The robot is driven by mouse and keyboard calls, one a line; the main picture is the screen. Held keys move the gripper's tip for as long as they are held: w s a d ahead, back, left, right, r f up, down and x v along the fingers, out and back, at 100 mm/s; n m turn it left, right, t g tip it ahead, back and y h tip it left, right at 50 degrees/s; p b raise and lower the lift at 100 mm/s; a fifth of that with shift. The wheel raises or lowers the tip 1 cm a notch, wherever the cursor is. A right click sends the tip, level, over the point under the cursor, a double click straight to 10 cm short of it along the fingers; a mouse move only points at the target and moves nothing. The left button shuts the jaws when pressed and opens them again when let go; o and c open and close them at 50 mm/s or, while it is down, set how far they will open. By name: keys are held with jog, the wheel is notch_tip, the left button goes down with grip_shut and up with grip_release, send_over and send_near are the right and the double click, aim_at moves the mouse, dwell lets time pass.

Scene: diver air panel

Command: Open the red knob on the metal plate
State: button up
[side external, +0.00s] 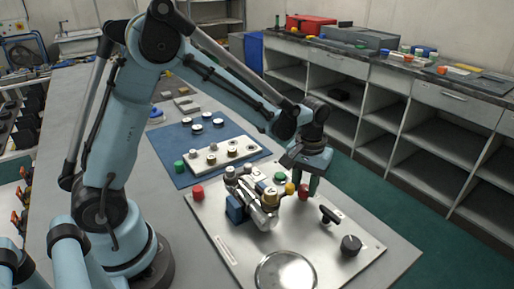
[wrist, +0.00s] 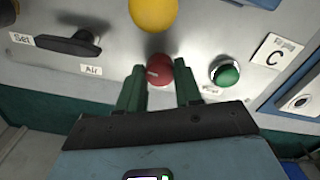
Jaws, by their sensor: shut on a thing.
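The metal plate (side external: 330,262) lies on the bench with knobs and fittings on it. The red knob (wrist: 160,70) sits on the plate between the two green fingers of my gripper (wrist: 159,88) in the wrist view. The fingers are shut on it from both sides. In the side view my gripper (side external: 306,186) points down at the plate, and the red knob (side external: 303,191) shows at its fingertips. Another red knob (side external: 198,192) stands at the plate's left corner, away from my gripper. The knob's turn angle cannot be told.
A yellow knob (wrist: 153,14) is just beyond the red one, and a green knob (wrist: 225,71) is to its right. A black T-handle (wrist: 72,42) is at left. A black knob (side external: 351,245) and a round gauge (side external: 286,271) are nearer the side camera. A blue mat (side external: 180,170) lies behind.

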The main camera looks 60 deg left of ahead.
aim_at(304, 188)
jog(key=o, duration=1)
jog(key=shift+o, duration=0.2)
notch_tip(304, 188, up, 12)
